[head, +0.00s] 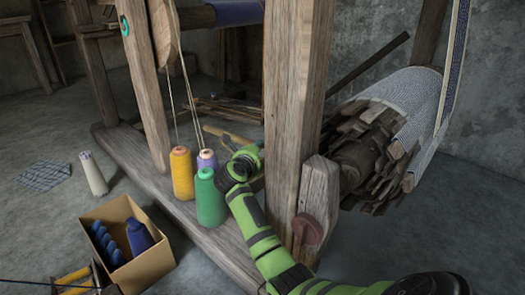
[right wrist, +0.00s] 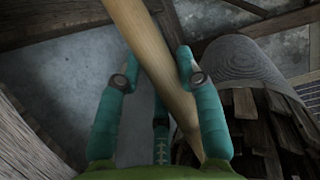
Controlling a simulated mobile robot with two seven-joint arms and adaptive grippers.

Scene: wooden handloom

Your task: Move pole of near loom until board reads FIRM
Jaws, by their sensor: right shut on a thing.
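The loom (head: 284,120) is a grey-brown wooden frame with thick posts. In the right wrist view a smooth pale wooden pole (right wrist: 145,42) runs slantwise between the teal fingers of my right gripper (right wrist: 157,64), which is shut on it. The right fingers are hard to make out there. My left gripper is not in view. No board with a reading is in view.
Yellow (head: 182,174), purple (head: 207,160) and green (head: 210,198) thread cones stand on the loom's base beam, close to my arm. A cardboard box (head: 150,262) with blue items and a pale cone (head: 93,174) are on the floor. A slatted cloth roll (head: 365,145) is right of the post.

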